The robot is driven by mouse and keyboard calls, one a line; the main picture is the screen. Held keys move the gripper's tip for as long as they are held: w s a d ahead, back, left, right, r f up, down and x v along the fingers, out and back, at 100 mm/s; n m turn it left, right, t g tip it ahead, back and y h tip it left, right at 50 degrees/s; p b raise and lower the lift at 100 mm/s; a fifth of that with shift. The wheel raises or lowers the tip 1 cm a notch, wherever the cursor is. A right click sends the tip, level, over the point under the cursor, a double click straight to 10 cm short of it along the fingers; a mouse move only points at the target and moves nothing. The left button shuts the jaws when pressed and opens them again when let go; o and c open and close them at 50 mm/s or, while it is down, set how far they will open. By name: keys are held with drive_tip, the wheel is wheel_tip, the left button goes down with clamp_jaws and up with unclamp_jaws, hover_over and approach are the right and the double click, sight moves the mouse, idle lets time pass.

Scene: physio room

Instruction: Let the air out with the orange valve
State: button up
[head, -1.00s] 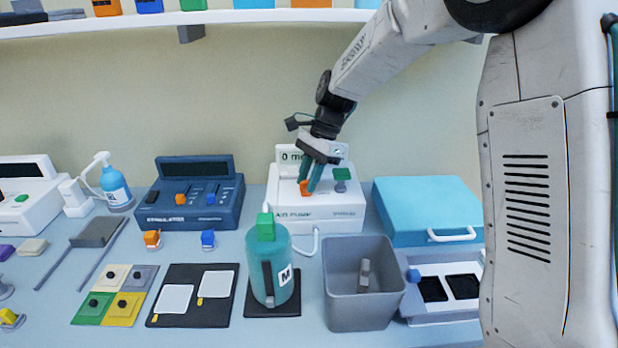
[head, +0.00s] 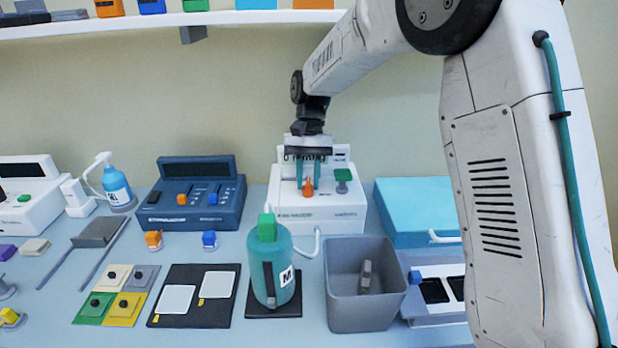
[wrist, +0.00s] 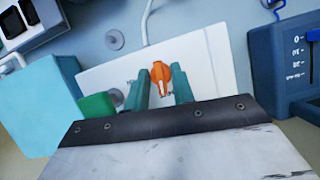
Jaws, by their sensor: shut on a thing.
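The orange valve (head: 308,187) stands on top of the white air pump unit (head: 345,213), left of a green knob (head: 342,174). My gripper (head: 308,184) points down from above, its two teal fingers on either side of the valve. In the wrist view the orange valve (wrist: 161,78) sits between the teal fingers (wrist: 163,88), and my gripper is shut on it. The pump's display behind is mostly hidden by my gripper. The teal cylinder (head: 271,270) with a green top and an M label stands in front of the pump, with a white hose nearby.
A dark blue stimulator (head: 190,212) stands left of the pump, and a light blue box (head: 410,212) is close on its right. A grey bin (head: 340,313) stands in front. A shelf (head: 200,22) runs above along the wall.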

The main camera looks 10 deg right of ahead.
drive_tip(key=shift+n, duration=0.5)
drive_tip(key=shift+h, duration=0.3)
drive_tip(key=o, duration=0.6)
drive_tip(key=shift+o, duration=0.2)
drive_tip(key=shift+r, duration=0.1)
